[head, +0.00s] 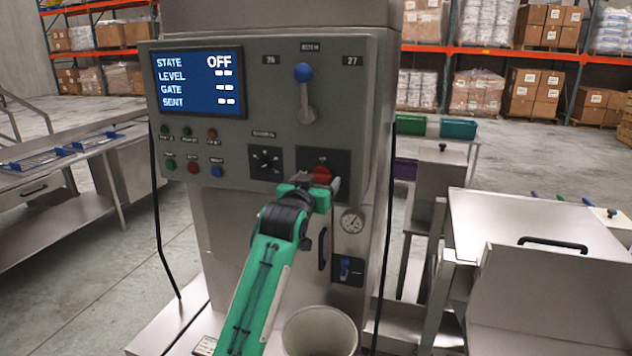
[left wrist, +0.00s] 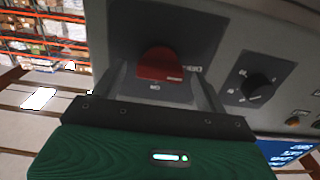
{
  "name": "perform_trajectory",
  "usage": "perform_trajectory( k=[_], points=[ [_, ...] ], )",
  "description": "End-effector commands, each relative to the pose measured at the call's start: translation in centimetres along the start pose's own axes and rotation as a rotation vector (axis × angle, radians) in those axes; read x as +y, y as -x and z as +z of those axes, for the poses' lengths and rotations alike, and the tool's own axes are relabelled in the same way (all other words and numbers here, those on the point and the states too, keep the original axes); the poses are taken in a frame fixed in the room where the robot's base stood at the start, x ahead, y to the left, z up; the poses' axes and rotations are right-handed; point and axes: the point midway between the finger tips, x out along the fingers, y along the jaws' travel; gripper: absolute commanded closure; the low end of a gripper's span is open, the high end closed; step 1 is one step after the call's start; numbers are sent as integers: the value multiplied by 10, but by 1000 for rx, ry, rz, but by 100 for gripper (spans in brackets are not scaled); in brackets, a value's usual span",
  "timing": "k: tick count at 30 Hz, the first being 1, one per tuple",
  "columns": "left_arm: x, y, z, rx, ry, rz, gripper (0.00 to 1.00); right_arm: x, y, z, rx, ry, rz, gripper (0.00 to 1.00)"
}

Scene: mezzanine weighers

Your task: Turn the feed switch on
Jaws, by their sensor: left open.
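The feed switch appears to be the red rotary knob (head: 321,174) on a dark square plate at the lower right of the grey control panel (head: 255,60). In the left wrist view the red knob (left wrist: 160,64) sits ahead, between the open fingers. My left gripper (head: 318,184) is open in front of the knob and partly covers it in the head view; whether the fingers touch it I cannot tell. The panel's blue screen (head: 200,82) reads STATE OFF, with dashes for LEVEL, GATE and SENT. My right gripper is not in view.
A black selector knob (head: 265,159) is left of the red one, also shown in the left wrist view (left wrist: 257,86). A blue-balled lever (head: 304,75) is above. Buttons line the panel's lower left. A pale bucket (head: 320,332) stands below, near my arm. A steel bench (head: 75,150) is left.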

Motion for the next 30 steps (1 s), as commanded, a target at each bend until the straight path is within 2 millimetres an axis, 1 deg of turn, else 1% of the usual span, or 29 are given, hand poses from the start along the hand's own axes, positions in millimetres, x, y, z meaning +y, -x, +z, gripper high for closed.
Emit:
perform_trajectory(
  k=[4,8,9,11,20,26,30],
  points=[
    [0,0,0,0,0,0,25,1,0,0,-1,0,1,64],
    [0,0,0,0,0,0,51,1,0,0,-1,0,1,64],
    [0,0,0,0,0,0,59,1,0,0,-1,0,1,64],
    [0,0,0,0,0,0,70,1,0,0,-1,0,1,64],
    [0,0,-1,0,-30,0,70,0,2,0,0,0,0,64],
    [0,0,-2,0,-128,0,70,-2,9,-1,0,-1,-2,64],
    [0,0,-3,0,-238,0,70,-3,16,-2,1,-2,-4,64]
  ],
)
